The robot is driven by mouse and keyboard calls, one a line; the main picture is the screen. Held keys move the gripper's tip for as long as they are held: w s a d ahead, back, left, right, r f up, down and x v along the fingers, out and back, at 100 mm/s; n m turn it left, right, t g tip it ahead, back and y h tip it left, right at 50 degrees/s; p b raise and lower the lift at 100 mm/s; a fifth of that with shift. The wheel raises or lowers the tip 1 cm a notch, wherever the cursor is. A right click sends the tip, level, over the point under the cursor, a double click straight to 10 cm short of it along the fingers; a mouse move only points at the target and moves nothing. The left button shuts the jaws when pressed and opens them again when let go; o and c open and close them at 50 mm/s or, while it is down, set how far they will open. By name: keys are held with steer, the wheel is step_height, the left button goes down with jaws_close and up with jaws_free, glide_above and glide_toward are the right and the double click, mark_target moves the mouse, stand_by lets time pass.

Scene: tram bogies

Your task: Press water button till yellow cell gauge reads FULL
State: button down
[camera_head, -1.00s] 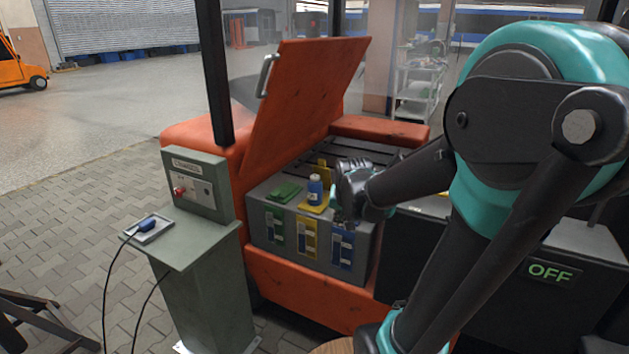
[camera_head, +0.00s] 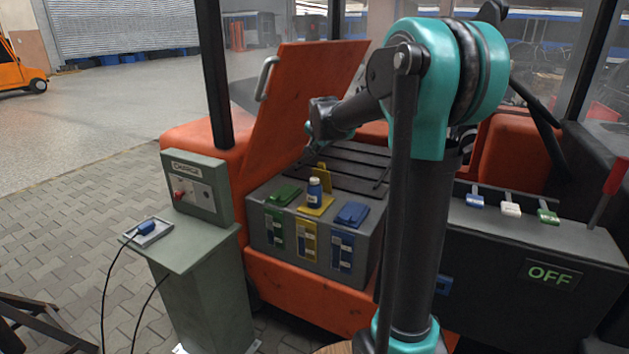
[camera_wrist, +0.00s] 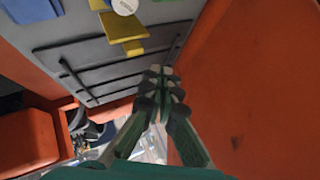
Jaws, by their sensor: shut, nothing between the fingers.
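A blue bottle (camera_head: 315,193) with a pale cap stands upright at the yellow cell's top on the grey battery; its cap also shows in the wrist view (camera_wrist: 124,6). A yellow lid (camera_head: 320,171) is raised behind it. The yellow cell gauge (camera_head: 307,242) is on the battery's front; its reading is too small to tell. My gripper (camera_wrist: 160,75) is shut and empty, above the rear of the battery near the raised orange cover, apart from the bottle. I cannot identify a water button.
The raised orange cover (camera_head: 303,90) stands close to my gripper. Green (camera_head: 283,194) and blue (camera_head: 352,214) lids lie shut beside the bottle. A grey charger box (camera_head: 197,187) stands left. Blue, white and green levers (camera_head: 511,208) are right, above an OFF sign (camera_head: 550,275).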

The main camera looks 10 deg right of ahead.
mark_target(315, 180)
steer(key=shift+f, duration=4.4)
steer(key=shift+f, duration=0.1)
steer(key=shift+f, duration=0.3)
steer(key=shift+f, duration=0.85)
steer(key=shift+r, duration=1.3)
steer(key=shift+r, duration=0.1)
steer(key=shift+r, duration=2.4)
